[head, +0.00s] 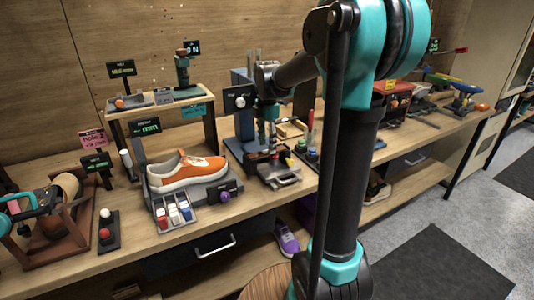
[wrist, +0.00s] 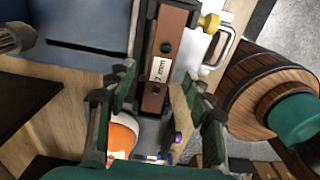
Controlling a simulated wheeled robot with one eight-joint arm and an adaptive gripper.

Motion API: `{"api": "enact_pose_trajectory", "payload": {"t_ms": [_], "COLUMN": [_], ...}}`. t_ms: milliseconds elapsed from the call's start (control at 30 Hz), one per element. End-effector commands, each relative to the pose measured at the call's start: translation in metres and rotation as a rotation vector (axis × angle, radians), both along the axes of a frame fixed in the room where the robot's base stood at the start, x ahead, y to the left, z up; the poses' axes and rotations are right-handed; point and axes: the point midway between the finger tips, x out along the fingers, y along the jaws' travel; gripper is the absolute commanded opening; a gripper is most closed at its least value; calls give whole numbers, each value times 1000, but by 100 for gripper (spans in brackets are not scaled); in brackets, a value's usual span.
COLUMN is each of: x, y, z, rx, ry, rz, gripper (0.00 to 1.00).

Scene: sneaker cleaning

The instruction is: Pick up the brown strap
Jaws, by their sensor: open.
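A brown strap-like piece (wrist: 172,30) with dark round holes and a small white "7 mm" label lies lengthwise in the upper middle of the wrist view. It sits in a dark and light metal holder. My gripper (wrist: 158,88) is open, with one green finger on each side of the piece's near end. I cannot tell whether either finger touches it. A tan block shows beside the right finger. In the head view my gripper (head: 266,135) hangs over the tool station in mid-bench. The strap cannot be made out there.
An orange and white sneaker (head: 187,170) sits on a stand left of my gripper. A yellow knob (wrist: 209,23) and a silver handle (wrist: 222,45) are right of the strap. Brushes and small tools fill the bench to the right. The front bench strip (head: 150,245) is mostly clear.

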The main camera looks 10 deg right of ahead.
Motion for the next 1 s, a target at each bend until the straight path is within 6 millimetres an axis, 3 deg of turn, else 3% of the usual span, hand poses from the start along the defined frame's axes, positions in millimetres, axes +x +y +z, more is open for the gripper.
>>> {"api": "enact_pose_trajectory", "payload": {"t_ms": [133, 367, 800, 1000], "x": [0, 0, 0, 0], "y": [0, 0, 0, 0], "z": [-13, -14, -14, -14], "rx": [0, 0, 0, 0], "ry": [0, 0, 0, 0], "rz": [0, 0, 0, 0], "gripper": [52, 52, 0, 0]}}
